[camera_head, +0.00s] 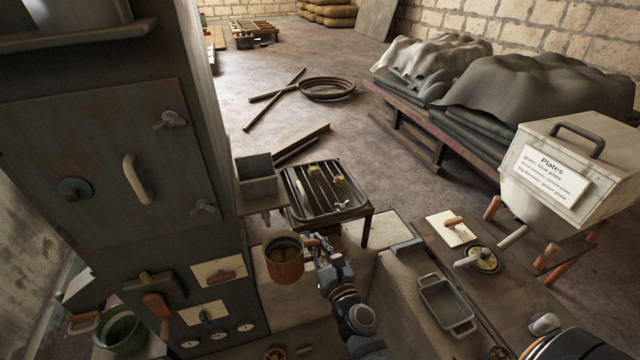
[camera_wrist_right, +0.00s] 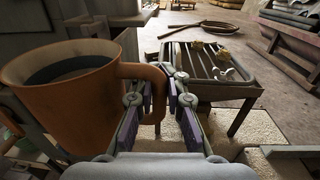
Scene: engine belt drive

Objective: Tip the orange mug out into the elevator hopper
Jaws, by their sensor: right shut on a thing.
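The orange mug (camera_head: 285,268) is upright, with dark contents inside. It also shows large at the left of the right wrist view (camera_wrist_right: 65,115), its handle reaching between the fingers. My right gripper (camera_head: 318,246) is shut on that handle, on the mug's right side. A small open grey box (camera_head: 257,182), which looks like the elevator hopper, sits against the tall dark cabinet, beyond the mug and slightly left. The mug is apart from it. My left gripper is not in view.
The tall cabinet (camera_head: 105,170) stands close on the left. A dark slatted tray table (camera_head: 328,192) stands just right of the hopper. A grey tray (camera_head: 447,305) and a box labelled Plates (camera_head: 567,165) are at the right. The floor behind holds bars and a coil (camera_head: 327,90).

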